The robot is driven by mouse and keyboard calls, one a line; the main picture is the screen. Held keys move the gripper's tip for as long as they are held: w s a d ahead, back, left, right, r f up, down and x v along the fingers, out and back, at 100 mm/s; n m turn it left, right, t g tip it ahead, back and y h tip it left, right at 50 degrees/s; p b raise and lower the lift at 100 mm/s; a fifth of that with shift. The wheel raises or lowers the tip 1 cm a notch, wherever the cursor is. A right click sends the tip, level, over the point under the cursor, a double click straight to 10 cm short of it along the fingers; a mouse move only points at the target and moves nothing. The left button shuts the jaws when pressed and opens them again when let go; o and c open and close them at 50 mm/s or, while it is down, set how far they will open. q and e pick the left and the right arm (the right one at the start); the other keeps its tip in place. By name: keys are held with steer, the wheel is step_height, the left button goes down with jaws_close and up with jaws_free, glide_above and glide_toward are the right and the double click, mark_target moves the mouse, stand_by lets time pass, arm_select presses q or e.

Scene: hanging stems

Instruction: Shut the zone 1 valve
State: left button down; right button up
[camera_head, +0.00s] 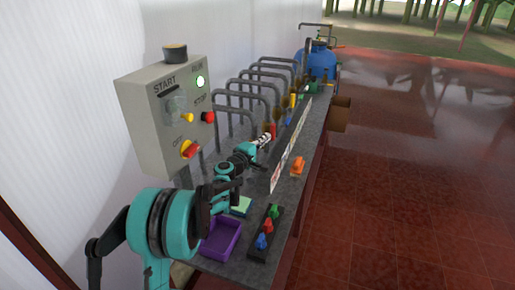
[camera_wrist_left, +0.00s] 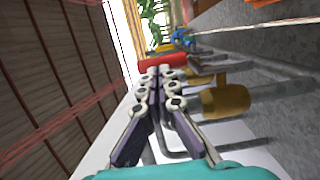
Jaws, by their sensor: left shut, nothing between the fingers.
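My left gripper (camera_head: 264,139) reaches along the row of pipes, its fingers shut and empty. In the left wrist view the closed fingertips (camera_wrist_left: 160,78) are right at a red valve handle (camera_wrist_left: 162,61), at its near side; I cannot tell whether they touch it. The red handle (camera_head: 271,129) shows small past the fingertips in the head view. A brass valve body (camera_wrist_left: 226,101) sits to the right of the fingers. A blue handle (camera_wrist_left: 182,37) is farther along the row. I cannot read which valve is marked zone 1. My right gripper is out of view.
A grey control box (camera_head: 145,120) with buttons stands at left. Bent grey pipes (camera_head: 240,90) line the wall behind the bench. A purple tray (camera_head: 222,240), a black strip with coloured handles (camera_head: 266,243) and an orange item (camera_head: 297,165) lie on the bench. A blue tank (camera_head: 316,60) is at the far end.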

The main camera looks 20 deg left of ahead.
arm_select(q)
steer(key=shift+x, duration=1.1)
steer(key=shift+w+r+g+p, duration=0.2)
steer(key=shift+w+g+p, duration=0.05)
steer(key=shift+g+p, duration=0.2)
